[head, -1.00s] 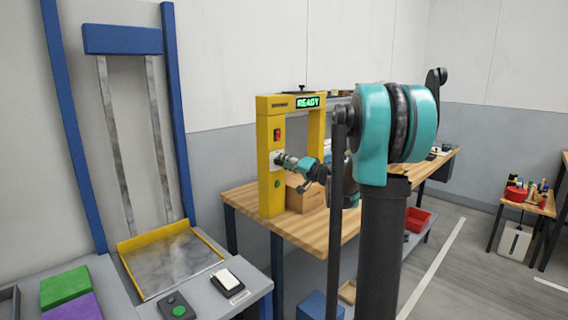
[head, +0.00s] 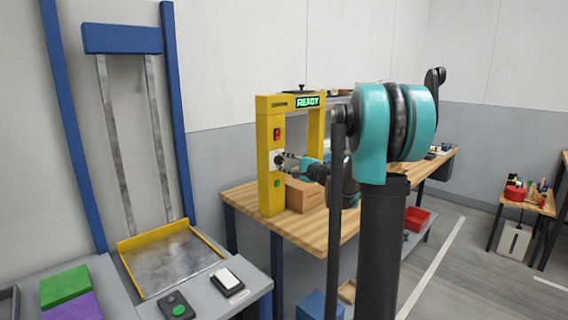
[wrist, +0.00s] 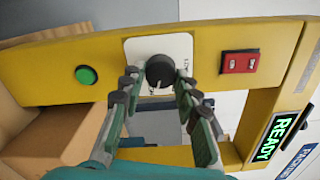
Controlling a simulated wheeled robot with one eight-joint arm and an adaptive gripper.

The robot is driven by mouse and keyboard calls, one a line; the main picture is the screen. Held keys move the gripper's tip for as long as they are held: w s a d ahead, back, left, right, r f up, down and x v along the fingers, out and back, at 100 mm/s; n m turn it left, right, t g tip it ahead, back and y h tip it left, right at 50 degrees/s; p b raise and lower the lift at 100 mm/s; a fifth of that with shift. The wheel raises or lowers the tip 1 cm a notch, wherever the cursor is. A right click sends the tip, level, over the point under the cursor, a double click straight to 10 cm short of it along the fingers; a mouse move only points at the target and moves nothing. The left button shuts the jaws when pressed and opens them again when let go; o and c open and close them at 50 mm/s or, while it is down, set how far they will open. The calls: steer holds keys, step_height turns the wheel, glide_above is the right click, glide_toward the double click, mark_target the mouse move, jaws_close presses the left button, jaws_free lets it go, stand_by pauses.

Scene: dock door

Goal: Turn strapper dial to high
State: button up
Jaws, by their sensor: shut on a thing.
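The strapper is a yellow frame (head: 267,180) on the wooden bench, with a green READY display (head: 308,102). Its black round dial (wrist: 160,71) sits on a white plate (wrist: 143,48) on the yellow post; it also shows in the head view (head: 279,159). A pale mark shows on the dial's lower edge in the wrist view; the plate's lettering is too small to read. My gripper (wrist: 158,80) faces the dial, its two fingertips on either side of the knob, shut on it. Finger contact is hard to see.
A red switch (wrist: 239,63) and a green button (wrist: 86,75) flank the dial plate. A cardboard box (head: 303,193) stands on the bench (head: 312,232) by the post. A grey table with a steel plate (head: 172,262) is at left.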

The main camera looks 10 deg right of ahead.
steer(key=shift+f+m, duration=0.1)
steer(key=shift+m, duration=1)
steer(key=o, duration=1.1)
steer(key=shift+o, duration=0.2)
steer(key=v, duration=1.2)
steer(key=shift+a, duration=0.1)
